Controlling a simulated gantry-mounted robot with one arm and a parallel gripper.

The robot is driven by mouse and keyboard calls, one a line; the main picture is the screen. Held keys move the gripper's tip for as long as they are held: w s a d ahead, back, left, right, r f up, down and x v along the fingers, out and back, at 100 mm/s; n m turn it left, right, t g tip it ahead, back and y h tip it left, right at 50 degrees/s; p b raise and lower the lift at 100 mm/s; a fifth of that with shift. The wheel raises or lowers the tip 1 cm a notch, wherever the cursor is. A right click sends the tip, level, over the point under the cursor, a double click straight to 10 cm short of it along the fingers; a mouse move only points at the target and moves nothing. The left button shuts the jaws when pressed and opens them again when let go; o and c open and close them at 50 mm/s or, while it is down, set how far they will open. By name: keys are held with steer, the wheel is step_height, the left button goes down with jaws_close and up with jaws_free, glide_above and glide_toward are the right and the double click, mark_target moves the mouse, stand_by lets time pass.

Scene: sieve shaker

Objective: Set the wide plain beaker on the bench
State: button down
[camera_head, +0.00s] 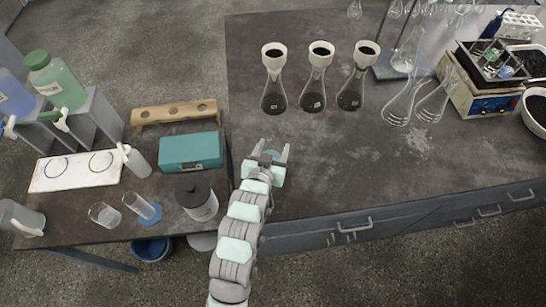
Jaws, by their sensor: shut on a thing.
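My gripper (272,151) is over the left edge of the dark bench (320,185), its two fingers spread apart around a small pale bluish thing (271,155). The held thing is mostly hidden by the gripper and looks glassy; I cannot make out whether it is the wide plain beaker. I cannot tell whether it touches the bench top. A short clear beaker-like glass (104,215) stands on the left table, apart from the gripper.
Three flasks with black-filled funnels (317,75) stand behind the gripper. Clear flasks (402,100) and a shaker device (487,85) are at right. A teal box (190,152) and dark-lidded jar (196,197) are left. The bench's front middle is clear.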

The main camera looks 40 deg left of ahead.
steer(key=shift+f, duration=2.35)
steer(key=shift+f, duration=0.15)
steer(key=shift+c, duration=2.2)
jaws_free()
steer(key=shift+s+r, duration=0.15)
steer(key=shift+r, duration=0.1)
steer(key=p+v, duration=0.1)
steer(key=v, duration=1)
steer(key=shift+s+d+p, duration=0.2)
steer(key=shift+d+p, duration=0.1)
